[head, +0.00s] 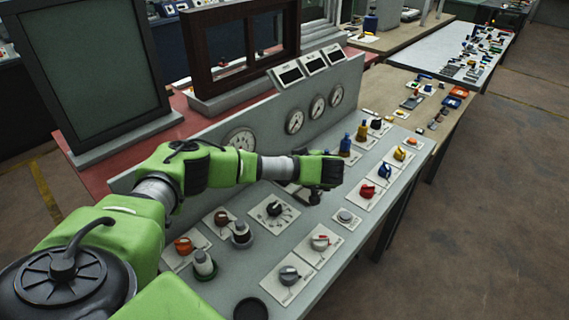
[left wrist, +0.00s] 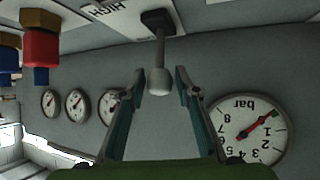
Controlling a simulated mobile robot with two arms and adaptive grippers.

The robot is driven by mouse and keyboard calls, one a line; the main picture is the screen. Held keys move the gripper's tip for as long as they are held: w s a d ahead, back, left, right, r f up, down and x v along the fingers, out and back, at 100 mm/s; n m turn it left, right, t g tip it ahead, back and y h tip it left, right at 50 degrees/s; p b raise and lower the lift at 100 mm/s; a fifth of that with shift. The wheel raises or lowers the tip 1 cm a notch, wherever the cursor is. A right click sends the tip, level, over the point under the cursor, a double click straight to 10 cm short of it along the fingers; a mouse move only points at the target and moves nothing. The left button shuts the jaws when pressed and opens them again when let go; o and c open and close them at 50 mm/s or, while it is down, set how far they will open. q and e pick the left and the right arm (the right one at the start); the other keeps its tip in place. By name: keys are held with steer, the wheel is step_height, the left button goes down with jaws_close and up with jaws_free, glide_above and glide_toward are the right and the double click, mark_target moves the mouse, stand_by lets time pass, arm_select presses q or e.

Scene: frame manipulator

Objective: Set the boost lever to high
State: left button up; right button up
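The boost lever shows in the left wrist view as a grey rod with a rounded pale knob (left wrist: 160,81), rising from a dark base (left wrist: 158,18) on a white plate. The plate's label reads HIGH (left wrist: 106,10), upside down in this view. My left gripper (left wrist: 160,88) is open, with one finger on each side of the knob and a visible gap to each. In the head view my left gripper (head: 324,172) is over the middle of the grey console (head: 334,228) and hides the lever. My right gripper is not in view.
A pressure gauge (left wrist: 248,130) is close beside the fingers in the left wrist view.

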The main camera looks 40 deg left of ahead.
arm_select(q)
steer(key=v, duration=1.2)
